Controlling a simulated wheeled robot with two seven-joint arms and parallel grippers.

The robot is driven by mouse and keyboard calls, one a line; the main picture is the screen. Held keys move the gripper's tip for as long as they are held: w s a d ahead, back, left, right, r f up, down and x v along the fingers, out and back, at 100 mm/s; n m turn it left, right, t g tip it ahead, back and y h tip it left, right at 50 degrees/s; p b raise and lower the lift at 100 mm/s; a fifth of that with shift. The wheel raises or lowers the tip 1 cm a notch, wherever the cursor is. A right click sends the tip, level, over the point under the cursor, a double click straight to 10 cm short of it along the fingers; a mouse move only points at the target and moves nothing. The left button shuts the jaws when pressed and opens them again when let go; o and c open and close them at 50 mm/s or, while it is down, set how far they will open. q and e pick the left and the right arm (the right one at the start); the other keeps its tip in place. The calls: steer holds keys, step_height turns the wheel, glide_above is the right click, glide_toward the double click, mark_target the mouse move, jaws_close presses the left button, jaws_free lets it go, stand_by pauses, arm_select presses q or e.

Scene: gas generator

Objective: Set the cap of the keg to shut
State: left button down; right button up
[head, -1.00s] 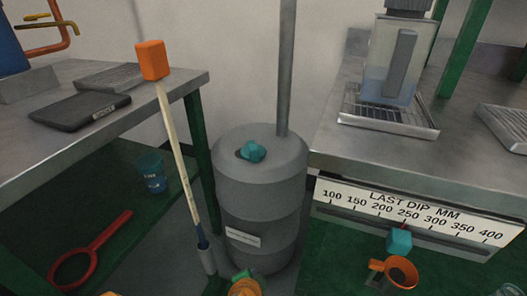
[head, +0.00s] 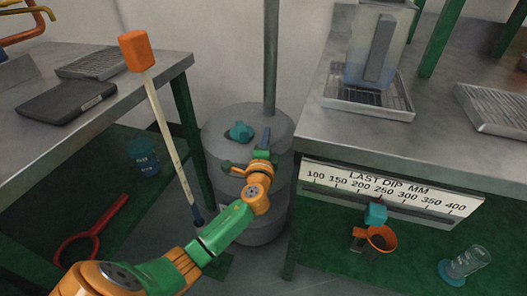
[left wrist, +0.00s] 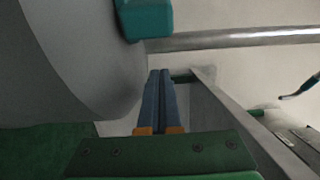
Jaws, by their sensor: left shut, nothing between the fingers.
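The grey keg (head: 218,165) stands on the floor between two benches; my left arm hides part of its front. Its teal cap (head: 241,131) is on top, with a dark patch at its left edge; I cannot tell how far it is turned or tilted. My left gripper (head: 266,136) is shut and empty, its dark blue fingers just right of the cap and apart from it. In the left wrist view the shut fingers (left wrist: 160,73) point away, the keg (left wrist: 75,50) fills the left, and the cap (left wrist: 145,18) is at the top edge. My right gripper is out of view.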

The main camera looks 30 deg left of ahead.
mark_target(243, 137)
arm_select(q)
steer(key=shift+s+a+p, duration=0.5)
steer(key=shift+s+a, duration=0.9)
steer(key=shift+a, duration=0.05)
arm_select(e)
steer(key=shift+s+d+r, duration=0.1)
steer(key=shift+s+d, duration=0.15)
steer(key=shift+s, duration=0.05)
arm_select(q)
steer(key=shift+s+a, duration=0.4)
steer(key=shift+s, duration=0.1)
steer(key=shift+s+a, duration=0.55)
steer(key=shift+s+a+p, duration=0.35)
steer(key=shift+s+a, duration=0.3)
steer(key=shift+a, duration=0.3)
steer(key=shift+s+a, duration=0.15)
steer(key=shift+a, duration=0.15)
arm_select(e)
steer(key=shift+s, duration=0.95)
arm_select(q)
steer(key=shift+a, duration=0.2)
steer(key=shift+d, duration=0.1)
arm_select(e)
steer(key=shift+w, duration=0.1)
